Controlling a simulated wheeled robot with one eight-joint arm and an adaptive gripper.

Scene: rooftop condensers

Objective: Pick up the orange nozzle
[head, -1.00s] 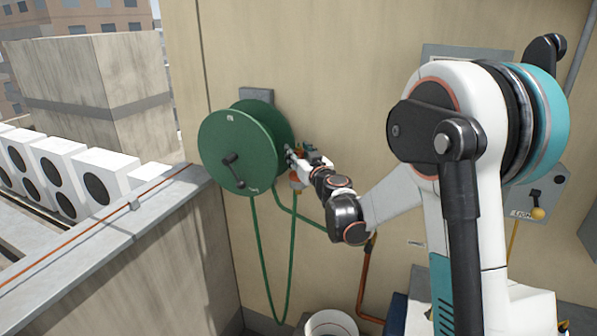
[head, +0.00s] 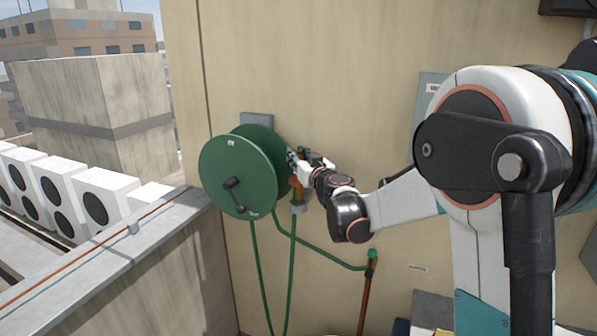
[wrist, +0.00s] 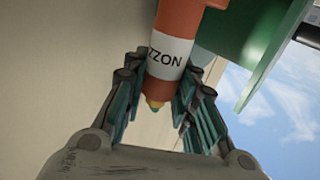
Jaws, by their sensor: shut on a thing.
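The orange nozzle (wrist: 178,30) has a white band with the letters "ZZON" in the wrist view. Its lower end tapers to a small yellowish tip. My gripper (wrist: 160,80) is shut on it, with teal-padded fingers on both sides of the band and lower end. In the head view, my gripper (head: 296,160) is at the right edge of the green reel, and the orange nozzle (head: 297,183) shows just below it. A small grey holder (head: 299,208) is directly under the nozzle. I cannot tell whether the nozzle is still inside the holder.
The green hose reel (head: 225,172) is mounted on the beige wall (head: 350,80), close to my gripper's left. Its green hose (head: 257,270) hangs below. An orange-brown pipe (head: 366,300) stands right of it. A grey-topped parapet (head: 120,240) lies at the left.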

